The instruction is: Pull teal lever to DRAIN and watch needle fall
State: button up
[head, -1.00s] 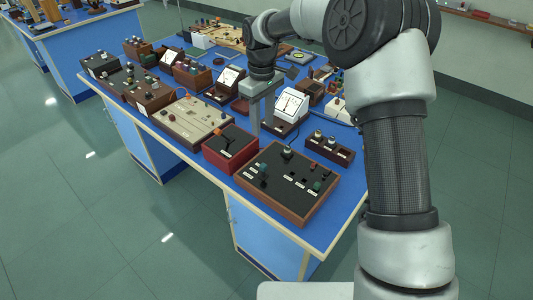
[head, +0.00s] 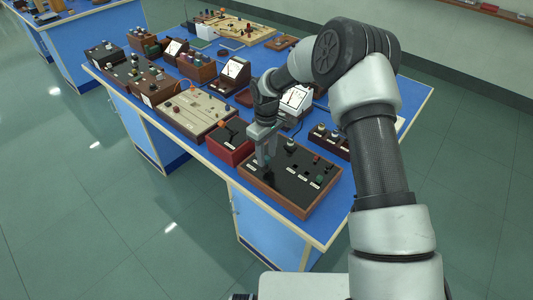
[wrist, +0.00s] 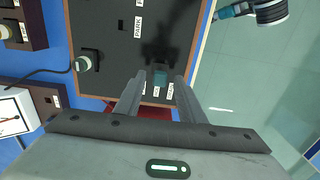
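The teal lever (wrist: 160,78) stands on a black panel (wrist: 110,45) with a wooden frame, near the panel's edge. In the wrist view my gripper (wrist: 159,82) is open, one finger on each side of the lever's teal handle; I cannot tell whether they touch it. In the head view my gripper (head: 264,158) is low over the panel's left part and hides the lever. Small white labels lie beside the lever; one farther off reads PARK, the nearer ones are partly hidden. A white-faced meter (head: 296,97) stands behind the panel; its needle is too small to read.
A red box (head: 229,146) with a black top and an orange-handled lever sits left of the panel. A wooden block with several knobs (head: 330,139) is behind it. More instruments crowd the blue bench; its front right corner (head: 325,220) is bare.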

jog(key=shift+f, duration=0.1)
grip_shut()
jog(key=shift+f+b, duration=0.1)
jog(key=shift+b, duration=0.2)
jog(key=t+h+b, duration=0.1)
jog(key=b, duration=0.2)
jog(key=s+a+f+t+b, duration=0.1)
jog(key=b, duration=0.2)
jog(key=shift+s+a+h, duration=0.25)
jog(key=shift+s+h, duration=0.05)
jog(key=shift+h, duration=0.1)
jog(key=b, duration=0.2)
jog(key=s+t+h+b, duration=0.1)
jog(key=b, duration=0.1)
jog(key=shift+a+f+t+b, duration=0.1)
jog(key=shift+a+t+b, duration=0.2)
jog(key=shift+s+a+t+h+b, duration=0.2)
jog(key=shift+t+h+b, duration=0.15)
jog(key=shift+b, duration=0.8)
jog(key=shift+d+r, duration=0.1)
jog(key=shift+r, duration=0.1)
